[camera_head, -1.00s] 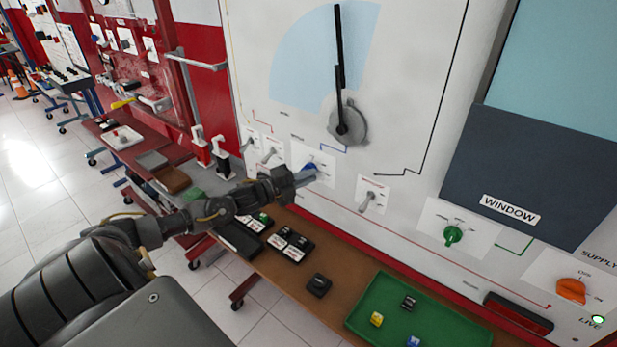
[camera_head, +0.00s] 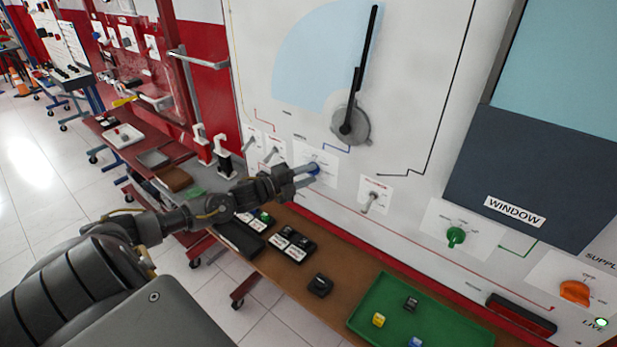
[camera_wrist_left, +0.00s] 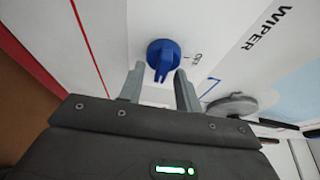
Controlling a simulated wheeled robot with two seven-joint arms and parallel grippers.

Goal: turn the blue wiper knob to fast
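The blue wiper knob (camera_wrist_left: 163,56) is on the white panel, its pointer ridge facing toward my gripper in the left wrist view. It also shows small in the head view (camera_head: 313,169), just beyond my fingertips. My left gripper (camera_wrist_left: 157,78) is open, its two fingers apart just short of the knob with a gap between them. In the head view my left gripper (camera_head: 304,175) reaches in from the left. The black wiper arm (camera_head: 362,75) on its grey hub (camera_head: 350,125) leans right of vertical. My right gripper is not in view.
A grey toggle switch (camera_head: 372,198), a green knob (camera_head: 456,236) and an orange knob (camera_head: 575,291) sit along the panel to the right. Below is a brown shelf (camera_head: 262,267) with a green tray (camera_head: 385,290) and several small blocks.

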